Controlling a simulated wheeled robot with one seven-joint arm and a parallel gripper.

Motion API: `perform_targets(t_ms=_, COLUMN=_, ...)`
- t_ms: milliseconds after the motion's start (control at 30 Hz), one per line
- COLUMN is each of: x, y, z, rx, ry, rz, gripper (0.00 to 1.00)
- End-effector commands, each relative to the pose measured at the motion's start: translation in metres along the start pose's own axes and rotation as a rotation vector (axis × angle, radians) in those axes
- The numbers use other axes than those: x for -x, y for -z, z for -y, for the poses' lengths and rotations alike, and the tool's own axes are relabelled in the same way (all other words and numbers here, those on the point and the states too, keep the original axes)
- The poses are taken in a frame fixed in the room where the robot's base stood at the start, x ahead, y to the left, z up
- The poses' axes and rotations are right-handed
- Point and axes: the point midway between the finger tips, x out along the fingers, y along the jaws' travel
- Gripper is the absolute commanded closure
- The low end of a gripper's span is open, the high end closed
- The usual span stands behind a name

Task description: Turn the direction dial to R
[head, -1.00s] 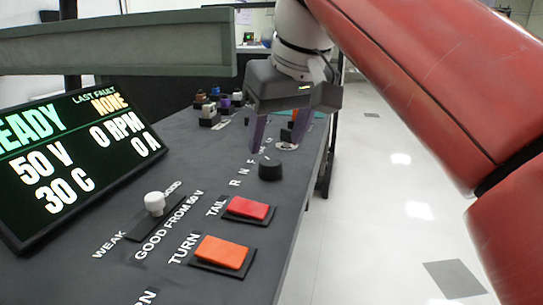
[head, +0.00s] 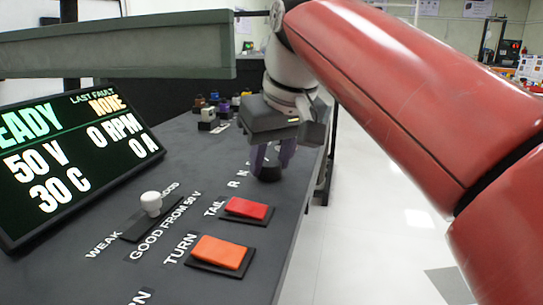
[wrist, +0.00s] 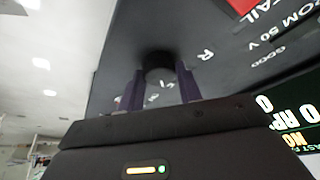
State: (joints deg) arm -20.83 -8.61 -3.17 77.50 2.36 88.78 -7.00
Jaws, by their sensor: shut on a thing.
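The direction dial (head: 268,174) is a black round knob on the dark panel (head: 262,262), beside white R and N letters. My gripper (head: 271,166) is lowered over it, with its purple fingers on either side of the knob. In the wrist view the dial (wrist: 157,60) sits between the two finger tips (wrist: 160,78), and the letter R shows to its right. The gripper is shut on the dial. The fingers and gripper body hide part of the dial's markings, and I cannot tell where its pointer stands.
A red TAIL button (head: 246,208) and an orange TURN button (head: 220,252) lie nearer on the panel. A white slider knob (head: 151,203) and a display (head: 75,165) are at left. A grey beam (head: 120,45) crosses above. Small coloured connectors (head: 208,116) stand behind.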

Motion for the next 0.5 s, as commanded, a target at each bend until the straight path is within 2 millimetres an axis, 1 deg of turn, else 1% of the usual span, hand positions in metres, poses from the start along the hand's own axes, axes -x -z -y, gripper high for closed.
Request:
perform_targets(t_ms=267, x=0.0009, y=0.0003, z=-0.0001, rx=0.022, ry=0.01, rz=0.0, gripper=0.88)
perform_targets(t_ms=500, x=0.0025, y=0.0012, z=-0.0011, rx=0.127, ry=0.053, rz=0.0, gripper=0.88)
